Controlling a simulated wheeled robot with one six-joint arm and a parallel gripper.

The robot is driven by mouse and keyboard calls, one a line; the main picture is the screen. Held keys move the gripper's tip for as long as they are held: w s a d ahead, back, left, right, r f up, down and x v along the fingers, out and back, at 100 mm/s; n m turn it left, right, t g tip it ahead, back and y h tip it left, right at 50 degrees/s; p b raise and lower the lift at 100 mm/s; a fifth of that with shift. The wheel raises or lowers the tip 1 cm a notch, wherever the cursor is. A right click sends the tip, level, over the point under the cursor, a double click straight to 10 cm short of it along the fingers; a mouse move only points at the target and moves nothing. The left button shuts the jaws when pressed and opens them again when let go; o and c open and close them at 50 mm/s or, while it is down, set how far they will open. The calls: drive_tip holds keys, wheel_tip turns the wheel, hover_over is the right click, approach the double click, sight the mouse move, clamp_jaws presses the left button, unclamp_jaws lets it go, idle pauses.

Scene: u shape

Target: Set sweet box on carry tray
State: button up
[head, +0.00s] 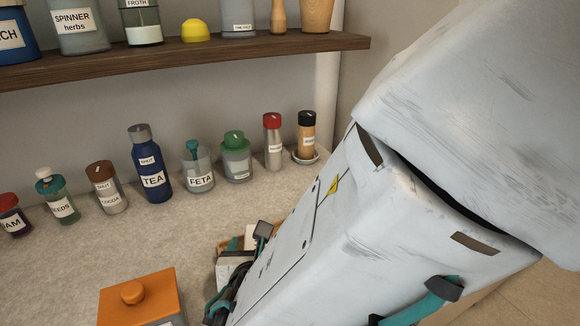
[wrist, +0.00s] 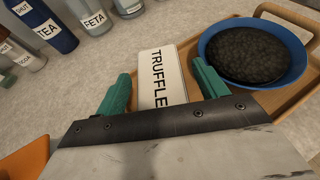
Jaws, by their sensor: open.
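A cream box lettered TRUFFLE (wrist: 160,72) lies between the fingers of my gripper (wrist: 162,88) in the wrist view. The gripper is open, with one teal finger on each side of the box. The brown carry tray (wrist: 262,100) is under and to the right of the box, which overlaps its left part. I cannot tell whether the box rests on the tray or whether the fingers touch it. In the head view my arm hides most of the tray and the box.
A blue bowl with dark contents (wrist: 255,52) stands on the tray. An orange-lidded container (head: 140,296) stands on the counter to the left. Several jars and bottles, including TEA (head: 150,165) and FETA (head: 199,170), line the back under a wooden shelf (head: 200,56).

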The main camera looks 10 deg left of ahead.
drive_tip(key=v, duration=1.1)
drive_tip(key=w+d+r+m+g+h, duration=0.2)
drive_tip(key=w+d+m+g+h, duration=0.15)
drive_tip(key=d+m, duration=0.6)
drive_tip(key=w+d+r+m+g+h, duration=0.2)
drive_tip(key=w+d+m+h, duration=0.3)
drive_tip(key=d, duration=0.7)
drive_tip(key=s+d+r+m+g+y, duration=0.1)
drive_tip(key=s+d+m+g+y, duration=0.2)
drive_tip(key=m, duration=0.8)
drive_tip(key=s+d+r+m+g+y, duration=0.2)
drive_tip(key=s+d+m+g+y, duration=0.1)
drive_tip(key=s+d+m, duration=0.4)
drive_tip(key=d+m, duration=0.3)
drive_tip(key=m, duration=0.2)
drive_tip(key=shift+s+d+r, duration=0.25)
drive_tip(key=shift+r, duration=0.1)
drive_tip(key=shift+g, duration=0.25)
